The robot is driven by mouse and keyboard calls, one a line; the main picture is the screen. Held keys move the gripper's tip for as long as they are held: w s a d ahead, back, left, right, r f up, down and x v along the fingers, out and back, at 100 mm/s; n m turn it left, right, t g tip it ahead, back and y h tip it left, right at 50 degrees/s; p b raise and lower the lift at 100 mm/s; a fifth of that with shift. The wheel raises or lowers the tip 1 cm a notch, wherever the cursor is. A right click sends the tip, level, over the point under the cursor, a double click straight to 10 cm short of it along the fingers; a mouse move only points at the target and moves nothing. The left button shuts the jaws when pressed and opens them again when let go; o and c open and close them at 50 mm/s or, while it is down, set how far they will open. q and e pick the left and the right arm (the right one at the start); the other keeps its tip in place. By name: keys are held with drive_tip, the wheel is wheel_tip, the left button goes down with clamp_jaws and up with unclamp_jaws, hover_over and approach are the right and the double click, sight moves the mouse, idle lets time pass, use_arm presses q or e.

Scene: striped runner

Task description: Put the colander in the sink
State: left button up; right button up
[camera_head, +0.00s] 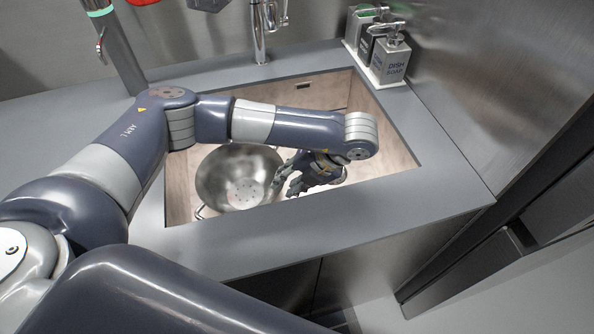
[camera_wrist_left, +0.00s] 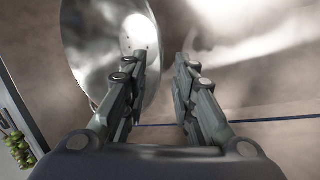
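The shiny metal colander (camera_head: 236,180) is inside the sink (camera_head: 392,140), at its left front part, with its perforated bottom visible. A small handle shows at its lower left rim. My left gripper (camera_head: 284,184) reaches down into the sink just right of the colander. In the left wrist view, the fingers of the left gripper (camera_wrist_left: 158,65) are apart with nothing clamped between them. The colander (camera_wrist_left: 92,45) shows beyond the left finger, its right edge lying near the gap; I cannot tell whether they touch. My right gripper is not in view.
A tap (camera_head: 262,30) stands behind the sink. Soap dispensers (camera_head: 390,60) sit on a white tray at the back right corner. The grey counter (camera_head: 330,222) is clear along the front. A steel wall (camera_head: 480,80) rises on the right.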

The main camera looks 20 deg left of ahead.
use_arm(q)
drive_tip(key=shift+v, duration=2.1)
